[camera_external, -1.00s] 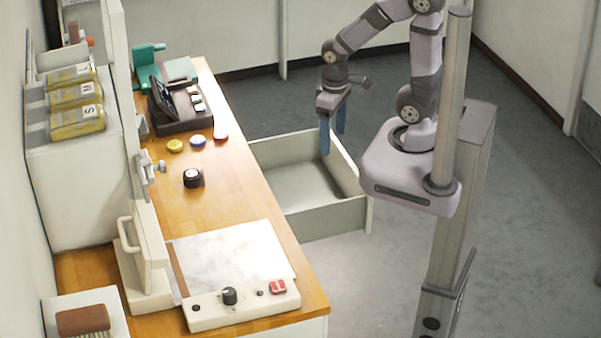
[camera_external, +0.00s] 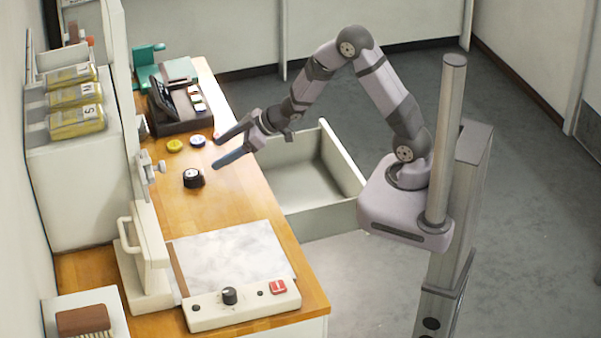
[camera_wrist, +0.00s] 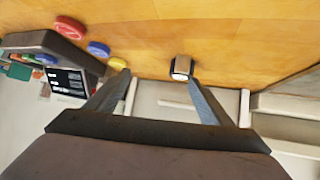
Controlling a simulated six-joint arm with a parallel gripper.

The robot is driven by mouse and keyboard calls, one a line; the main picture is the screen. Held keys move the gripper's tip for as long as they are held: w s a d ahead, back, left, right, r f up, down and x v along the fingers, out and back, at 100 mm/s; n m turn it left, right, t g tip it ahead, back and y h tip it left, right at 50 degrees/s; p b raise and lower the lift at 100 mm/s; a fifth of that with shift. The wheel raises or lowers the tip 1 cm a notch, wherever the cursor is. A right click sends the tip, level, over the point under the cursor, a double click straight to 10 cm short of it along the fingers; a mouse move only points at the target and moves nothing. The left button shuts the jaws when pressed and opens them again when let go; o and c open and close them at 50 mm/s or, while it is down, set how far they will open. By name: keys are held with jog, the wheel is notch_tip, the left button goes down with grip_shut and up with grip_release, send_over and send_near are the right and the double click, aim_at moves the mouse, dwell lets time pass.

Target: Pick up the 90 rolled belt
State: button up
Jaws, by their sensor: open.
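The rolled belt (camera_external: 193,178) is a small dark roll with a white top, upright on the wooden counter. It also shows in the wrist view (camera_wrist: 181,67), just beyond the tip of the right finger. Its number is too small to read. My gripper (camera_external: 215,153) is open, with two blue-grey fingers spread over the counter's right edge. It points left towards the belt but is apart from it. In the wrist view the space between the fingers (camera_wrist: 158,84) is empty.
Yellow (camera_external: 175,145) and blue (camera_external: 197,140) discs lie behind the belt, near a dark card terminal (camera_external: 181,124). A red disc (camera_wrist: 71,27) shows in the wrist view. An open drawer (camera_external: 325,219) juts out below my arm. A white panel with knobs (camera_external: 250,304) sits at the counter's front.

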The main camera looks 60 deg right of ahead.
aim_at(193, 173)
jog(key=a+f+y, duration=0.1)
jog(key=w+a+f+n+y+b, duration=0.1)
jog(key=a, duration=0.1)
jog(key=shift+w, duration=0.1)
jog(key=shift+a+y, duration=0.4)
jog(key=shift+a, duration=0.25)
jog(key=shift+x, duration=1.1)
jog(key=shift+w+p, duration=0.1)
jog(key=shift+p, duration=0.2)
jog(key=shift+p+x, duration=0.95)
jog(key=shift+x, duration=1.55)
jog(key=shift+r, duration=0.1)
jog(key=shift+c, duration=0.4)
jog(key=c, duration=1.1)
jog(key=shift+c, duration=0.2)
